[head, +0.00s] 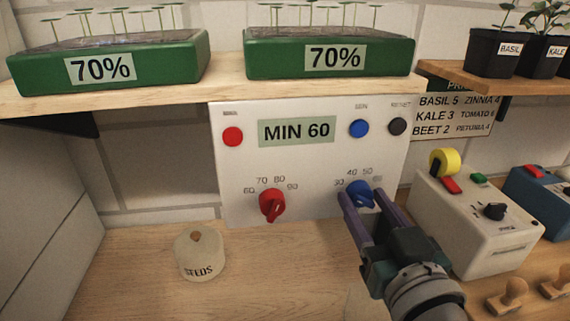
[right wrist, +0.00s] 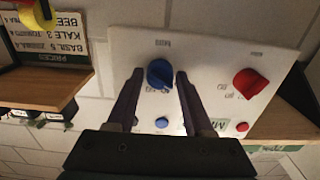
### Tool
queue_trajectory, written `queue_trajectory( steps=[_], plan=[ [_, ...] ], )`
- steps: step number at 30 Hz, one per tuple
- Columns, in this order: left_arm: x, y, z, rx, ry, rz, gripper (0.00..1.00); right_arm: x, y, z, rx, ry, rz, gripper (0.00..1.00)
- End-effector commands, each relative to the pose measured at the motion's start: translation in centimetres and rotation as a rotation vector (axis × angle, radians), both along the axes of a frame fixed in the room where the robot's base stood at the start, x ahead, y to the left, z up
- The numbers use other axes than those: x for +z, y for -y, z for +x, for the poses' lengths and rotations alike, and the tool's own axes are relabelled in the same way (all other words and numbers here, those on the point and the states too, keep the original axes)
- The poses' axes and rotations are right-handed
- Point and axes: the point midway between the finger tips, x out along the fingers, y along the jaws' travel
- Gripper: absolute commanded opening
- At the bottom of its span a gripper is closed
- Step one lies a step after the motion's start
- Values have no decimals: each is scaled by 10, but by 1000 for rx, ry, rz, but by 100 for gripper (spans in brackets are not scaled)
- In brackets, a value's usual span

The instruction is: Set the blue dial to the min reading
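The blue dial (head: 361,189) is low on the right of the white control panel (head: 312,170), under a scale showing 30, 40, 50 and a partly covered mark. Its pointer direction is hard to make out. The panel display (head: 297,131) reads MIN 60. My right gripper (head: 357,197) is open, its two purple fingers reaching to the dial. My left gripper is not in view.
The panel also has a red dial (head: 272,204), a red button (head: 233,137), a blue button (head: 359,128) and a black reset button (head: 397,126). A white box (head: 478,230) stands right of my gripper. A shelf (head: 225,86) overhangs.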

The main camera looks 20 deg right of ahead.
Motion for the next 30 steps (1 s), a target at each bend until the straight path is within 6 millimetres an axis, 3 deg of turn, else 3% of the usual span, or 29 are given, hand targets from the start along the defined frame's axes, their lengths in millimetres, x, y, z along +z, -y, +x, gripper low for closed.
queue_trajectory(
  steps=[2,13,30],
  plan=[
    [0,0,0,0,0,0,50,0,0,0,0,0,0,42],
    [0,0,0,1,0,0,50,0,0,0,0,0,0,0],
    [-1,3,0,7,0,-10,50,0,0,0,-1,28,116,0]
  ],
)
